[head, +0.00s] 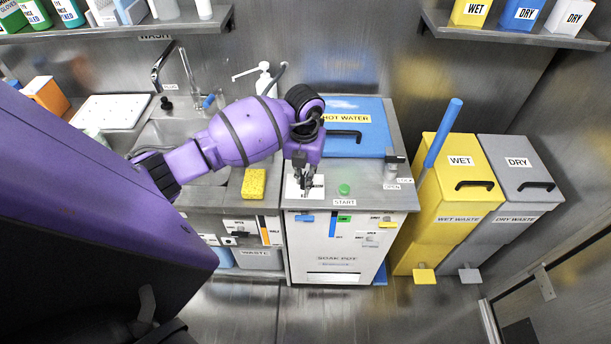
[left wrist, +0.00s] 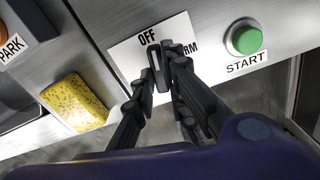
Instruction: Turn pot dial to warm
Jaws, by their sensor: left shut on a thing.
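The soak pot (head: 336,259) is a white-fronted unit with a steel top and a blue lid marked HOT WATER (head: 366,110). Its dial (left wrist: 158,68) is a small black knob on a white plate (left wrist: 128,58) marked OFF, with a second label partly hidden so that only "RM" shows. The knob's light mark seems to point up toward OFF. My left gripper (head: 304,182) is over the front left of the pot top. In the left wrist view its fingers (left wrist: 158,76) are shut around the knob. My right gripper is not in view.
A green START button (head: 344,189) is right of the dial. A yellow sponge (head: 254,183) lies left of it by the sink. An OPEN lever (head: 390,172) is at the pot's right. Yellow wet (head: 445,190) and grey dry (head: 505,205) waste bins stand further right.

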